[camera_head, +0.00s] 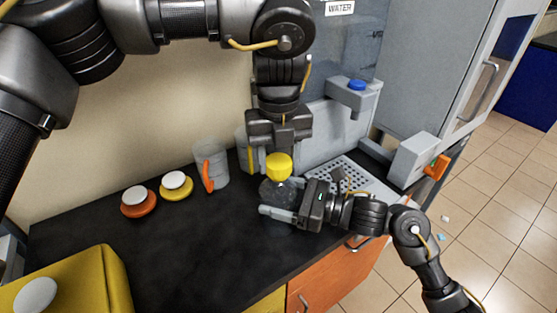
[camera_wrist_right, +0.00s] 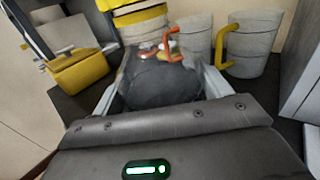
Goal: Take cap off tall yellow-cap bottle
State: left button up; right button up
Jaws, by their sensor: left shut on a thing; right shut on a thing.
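The tall bottle (camera_head: 277,192) is clear with dark contents and stands on the black counter. Its yellow cap (camera_head: 278,167) is directly above the bottle's top. My left gripper (camera_head: 281,150) points down from above and is shut on the cap. My right gripper (camera_head: 279,198) comes in from the right and is shut around the bottle's body. In the right wrist view the bottle (camera_wrist_right: 160,82) fills the space between the two fingers, and the yellow cap (camera_wrist_right: 138,24) shows at its top. Whether the cap still touches the bottle's neck I cannot tell.
A mug with an orange handle (camera_head: 211,165) and a partly hidden yellow-handled mug (camera_head: 242,150) stand behind. Orange (camera_head: 138,204) and yellow (camera_head: 176,192) discs with white tops lie left. A yellow box (camera_head: 95,275) is front left. The water dispenser (camera_head: 352,98) and grated tray (camera_head: 345,172) are right.

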aim_at(278, 161)
pick_arm(q)
jog(key=shift+r, duration=2)
pick_arm(e)
jog(key=o, duration=1.9)
jog(key=shift+d, duration=0.1)
pick_arm(q)
notch_tip(278, 161, down, 3)
jog(key=b, duration=0.2)
jog(key=shift+b, duration=0.4)
pick_arm(e)
jog(key=v, duration=1.2)
